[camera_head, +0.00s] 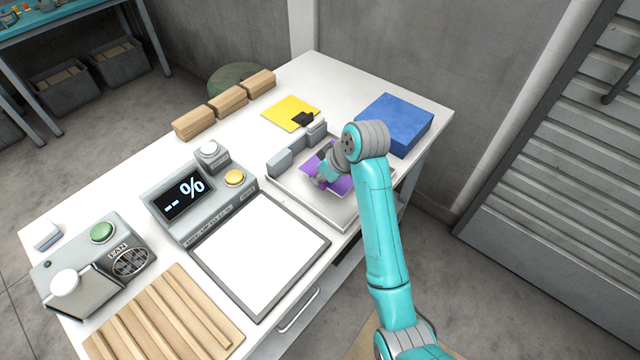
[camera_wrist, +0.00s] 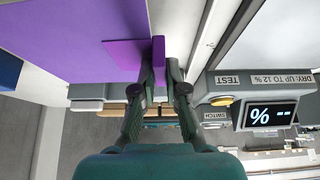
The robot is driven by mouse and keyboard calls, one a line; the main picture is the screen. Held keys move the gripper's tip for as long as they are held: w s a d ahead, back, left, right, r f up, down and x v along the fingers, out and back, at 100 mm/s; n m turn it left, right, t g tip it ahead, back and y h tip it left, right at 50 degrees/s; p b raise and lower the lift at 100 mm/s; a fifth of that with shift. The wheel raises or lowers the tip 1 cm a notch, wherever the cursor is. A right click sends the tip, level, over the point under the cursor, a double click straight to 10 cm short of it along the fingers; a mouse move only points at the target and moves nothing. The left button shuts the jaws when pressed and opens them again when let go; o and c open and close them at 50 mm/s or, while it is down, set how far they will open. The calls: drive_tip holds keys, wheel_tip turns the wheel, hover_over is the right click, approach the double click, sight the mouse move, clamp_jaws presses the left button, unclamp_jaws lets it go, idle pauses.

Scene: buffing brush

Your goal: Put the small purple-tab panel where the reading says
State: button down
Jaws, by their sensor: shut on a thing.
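A purple panel (camera_head: 340,186) is at the silvery tray (camera_head: 345,217), partly hidden by my arm; I cannot tell whether it rests there or is lifted. It fills the upper left of the wrist view (camera_wrist: 65,30), with its small purple tab (camera_wrist: 158,52) between my fingertips. My gripper (camera_wrist: 160,72) is shut on this tab; it shows at the tray in the head view (camera_head: 322,180). The meter's display (camera_head: 185,194) reads "-- %". It has a yellow button (camera_head: 235,177) marked TEST, a label reading "DRY: UP TO 12 %", and a white framed plate (camera_head: 262,255) beside it.
A slatted wooden rack (camera_head: 165,325) lies at the front. Wooden blocks (camera_head: 228,102), a yellow panel (camera_head: 288,112) with a black tab and a blue block (camera_head: 394,122) stand behind. The white plate is empty.

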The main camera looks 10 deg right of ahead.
sight(319, 186)
drive_tip(key=shift+f, duration=1.8)
drive_tip(key=c, duration=1.2)
unclamp_jaws()
